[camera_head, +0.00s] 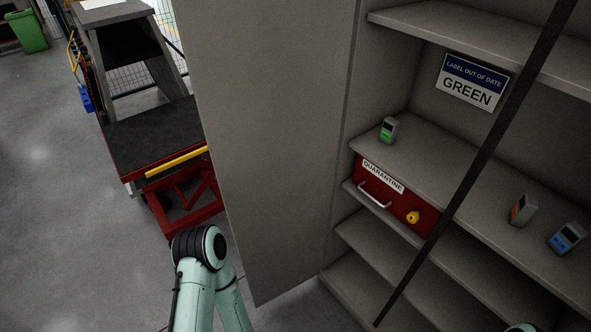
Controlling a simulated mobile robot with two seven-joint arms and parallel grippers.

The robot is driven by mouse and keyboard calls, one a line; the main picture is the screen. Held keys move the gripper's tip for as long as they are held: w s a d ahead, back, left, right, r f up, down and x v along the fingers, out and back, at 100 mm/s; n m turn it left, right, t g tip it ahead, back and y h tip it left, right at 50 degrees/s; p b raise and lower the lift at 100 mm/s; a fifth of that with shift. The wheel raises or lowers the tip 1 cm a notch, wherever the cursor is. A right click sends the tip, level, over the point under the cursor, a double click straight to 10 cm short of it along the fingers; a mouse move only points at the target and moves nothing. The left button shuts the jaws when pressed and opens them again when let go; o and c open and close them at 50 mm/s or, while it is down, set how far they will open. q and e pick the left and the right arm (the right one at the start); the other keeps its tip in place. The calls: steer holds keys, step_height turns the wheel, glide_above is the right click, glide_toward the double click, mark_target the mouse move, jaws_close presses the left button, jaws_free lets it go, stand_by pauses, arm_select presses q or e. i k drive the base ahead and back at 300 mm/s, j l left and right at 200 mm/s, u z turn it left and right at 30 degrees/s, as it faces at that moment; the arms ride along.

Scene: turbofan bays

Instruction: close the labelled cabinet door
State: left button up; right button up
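A tall grey cabinet door (275,130) stands open on the left side of the grey cabinet, its flat face toward me. The cabinet's shelves (430,150) are exposed to its right. A sign (472,83) on the cabinet's inner back wall reads "LABEL OUT OF DATE GREEN". My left arm rises from the bottom edge, its dark joint just left of the door's lower part. My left gripper does not show. Only a small piece of my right arm shows at the bottom right edge, and its gripper is out of view.
A red drawer (385,194) marked "QUARANTINE" sits under a shelf. Small devices with green (389,130), orange (522,209) and blue (566,238) screens stand on the shelf. A dark bar (480,155) crosses the opening. A red-framed step stand (150,140) is left of the door.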

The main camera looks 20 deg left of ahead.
mark_target(268, 79)
steer(key=j+z, duration=0.25)
steer(key=j, duration=0.55)
steer(key=j+z, duration=0.3)
steer(key=j, duration=0.2)
steer(key=k+j+z, duration=0.15)
steer(key=j+z, duration=0.15)
steer(key=j, duration=0.2)
steer(key=j+z, duration=0.2)
steer(key=j, duration=0.2)
steer(key=j+z, duration=0.2)
steer(key=j, duration=0.25)
steer(key=k+j+z, duration=0.25)
steer(key=j, duration=0.15)
steer(key=j+z, duration=0.2)
steer(key=j, duration=0.2)
steer(key=k+j+z, duration=0.2)
steer(key=j, duration=0.2)
steer(key=i, duration=0.1)
